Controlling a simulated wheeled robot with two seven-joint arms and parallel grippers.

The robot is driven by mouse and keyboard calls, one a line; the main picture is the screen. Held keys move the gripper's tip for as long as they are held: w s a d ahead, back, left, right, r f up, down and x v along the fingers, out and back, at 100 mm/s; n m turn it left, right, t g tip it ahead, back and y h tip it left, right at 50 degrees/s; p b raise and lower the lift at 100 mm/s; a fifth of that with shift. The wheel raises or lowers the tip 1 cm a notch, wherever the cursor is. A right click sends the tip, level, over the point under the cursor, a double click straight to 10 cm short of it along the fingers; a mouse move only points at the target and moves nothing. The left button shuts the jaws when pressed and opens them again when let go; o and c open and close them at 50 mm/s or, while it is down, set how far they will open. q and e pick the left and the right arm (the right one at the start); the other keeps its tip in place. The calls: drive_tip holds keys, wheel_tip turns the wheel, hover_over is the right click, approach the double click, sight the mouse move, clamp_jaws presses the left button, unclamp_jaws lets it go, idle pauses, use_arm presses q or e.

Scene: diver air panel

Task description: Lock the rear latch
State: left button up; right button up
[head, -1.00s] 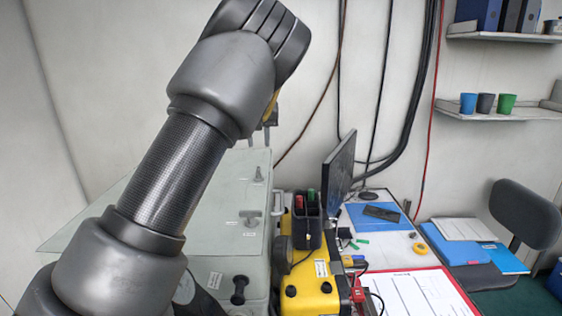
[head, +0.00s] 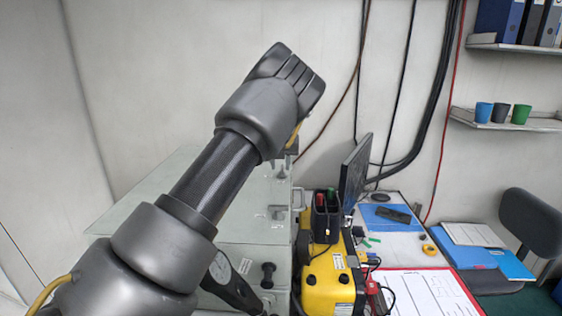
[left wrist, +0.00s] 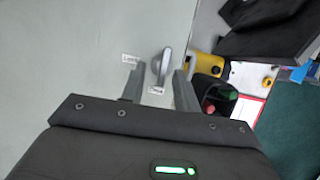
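The pale green-grey panel case (head: 200,185) stands at centre left in the head view. A small far latch (head: 281,172) and a nearer latch (head: 278,213) show on its right part. In the left wrist view a grey latch handle (left wrist: 164,66), apparently the far, rear one, stands between small white labels too blurred to read. My left gripper (left wrist: 159,76) is open, with one finger on each side of this handle. I cannot tell whether either finger touches it. In the head view my left arm hides most of this gripper. My right gripper is not in view.
A yellow case (head: 330,285) and a black pen holder (head: 326,220) stand close to the panel's right side. A monitor (head: 354,175) rises behind them. A red clipboard (head: 425,293) lies on the desk.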

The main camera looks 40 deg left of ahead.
use_arm(q)
drive_tip(key=shift+w+f, duration=0.35)
drive_tip(key=shift+w, duration=0.1)
drive_tip(key=shift+s+r, duration=0.15)
clamp_jaws()
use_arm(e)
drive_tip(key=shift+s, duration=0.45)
